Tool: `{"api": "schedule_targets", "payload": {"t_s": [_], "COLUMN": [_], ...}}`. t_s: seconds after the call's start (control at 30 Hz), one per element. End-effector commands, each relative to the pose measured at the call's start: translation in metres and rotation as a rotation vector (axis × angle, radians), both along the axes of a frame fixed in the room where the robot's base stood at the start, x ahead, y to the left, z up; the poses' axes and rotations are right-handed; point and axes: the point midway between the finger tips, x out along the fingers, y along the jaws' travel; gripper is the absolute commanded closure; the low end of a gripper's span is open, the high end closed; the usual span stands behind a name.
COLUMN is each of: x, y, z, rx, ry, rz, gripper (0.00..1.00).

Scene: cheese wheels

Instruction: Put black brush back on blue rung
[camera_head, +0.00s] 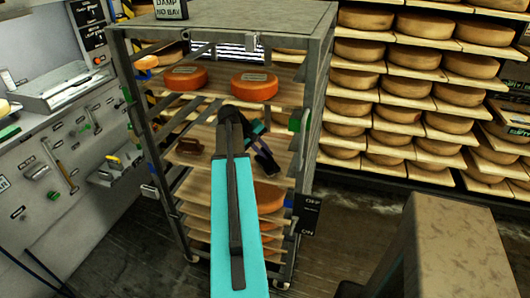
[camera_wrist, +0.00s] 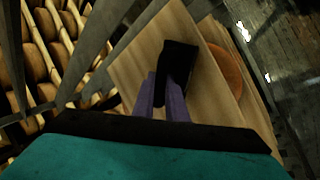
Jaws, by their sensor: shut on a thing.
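My gripper (camera_head: 260,146) is in front of the middle shelves of the metal rack (camera_head: 318,80). In the wrist view its purple fingers (camera_wrist: 161,98) are shut on the black brush (camera_wrist: 180,58). The brush also shows in the head view as a dark block (camera_head: 266,164) below the gripper. A wooden shelf board (camera_wrist: 135,65) lies behind the brush; I cannot tell whether they touch. Which is the blue rung is unclear, and my arm hides part of the rack.
Orange cheese wheels (camera_head: 186,77) sit on the upper shelf, and a brown object (camera_head: 190,147) lies on a shelf below. A green piece (camera_head: 294,122) is on the right post. A dark sign (camera_head: 307,213) hangs low on the right. A brown block (camera_head: 455,250) stands at front right.

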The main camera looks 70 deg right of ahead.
Motion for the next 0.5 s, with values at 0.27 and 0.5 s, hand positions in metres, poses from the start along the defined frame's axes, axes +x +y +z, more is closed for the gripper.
{"api": "schedule_targets", "payload": {"t_s": [0.27,0.5], "x": [0.0000,0.0001], "y": [0.0000,0.0000], "z": [-0.0023,-0.0022], "rx": [0.000,0.000], "ry": [0.000,0.000], "rz": [0.000,0.000], "gripper": [0.75,0.69]}}
